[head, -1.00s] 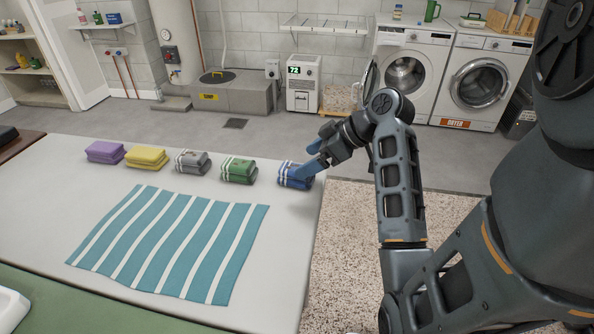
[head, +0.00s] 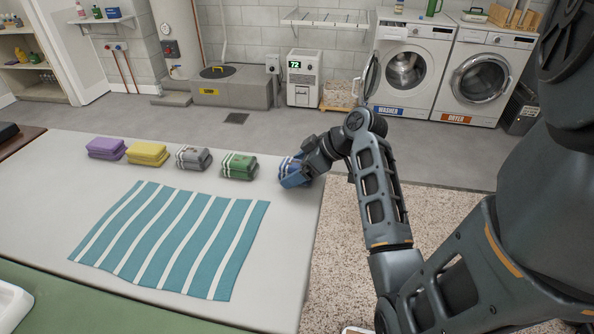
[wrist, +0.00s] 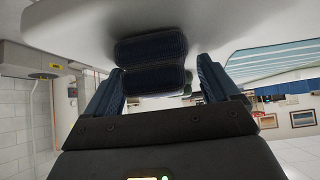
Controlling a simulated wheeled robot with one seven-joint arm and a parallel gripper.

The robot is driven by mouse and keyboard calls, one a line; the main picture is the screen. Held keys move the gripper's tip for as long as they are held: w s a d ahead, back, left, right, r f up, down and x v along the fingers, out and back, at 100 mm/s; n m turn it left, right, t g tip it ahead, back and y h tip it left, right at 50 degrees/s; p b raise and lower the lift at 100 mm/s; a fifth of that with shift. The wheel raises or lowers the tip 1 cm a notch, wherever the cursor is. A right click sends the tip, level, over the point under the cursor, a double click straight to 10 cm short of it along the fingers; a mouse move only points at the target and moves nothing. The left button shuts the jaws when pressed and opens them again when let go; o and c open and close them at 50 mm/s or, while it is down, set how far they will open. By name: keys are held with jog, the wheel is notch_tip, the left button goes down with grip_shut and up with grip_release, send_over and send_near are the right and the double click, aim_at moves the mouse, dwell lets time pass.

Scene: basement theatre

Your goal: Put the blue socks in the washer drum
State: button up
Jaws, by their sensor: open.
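The folded blue socks (head: 287,166) with white stripes lie at the right end of the sock row on the pale table. My gripper (head: 297,178) is low over them and partly hides them in the head view. In the wrist view the socks (wrist: 150,68) sit between the two blue fingers of my open gripper (wrist: 158,82), with a small gap visible at the right finger. The washer (head: 419,60) stands at the back wall, labelled WASHER. Its round door (head: 371,77) is swung open to the left and the drum (head: 405,70) shows.
Green (head: 239,166), grey (head: 193,158), yellow (head: 147,153) and purple (head: 105,148) sock bundles lie left of the blue ones. A striped teal cloth (head: 170,240) lies in front. The dryer (head: 482,78) stands right of the washer. Grey floor is clear between table and machines.

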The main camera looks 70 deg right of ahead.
jog(key=shift+c, duration=0.3)
jog(key=c, duration=1.1)
jog(key=shift+r, duration=0.1)
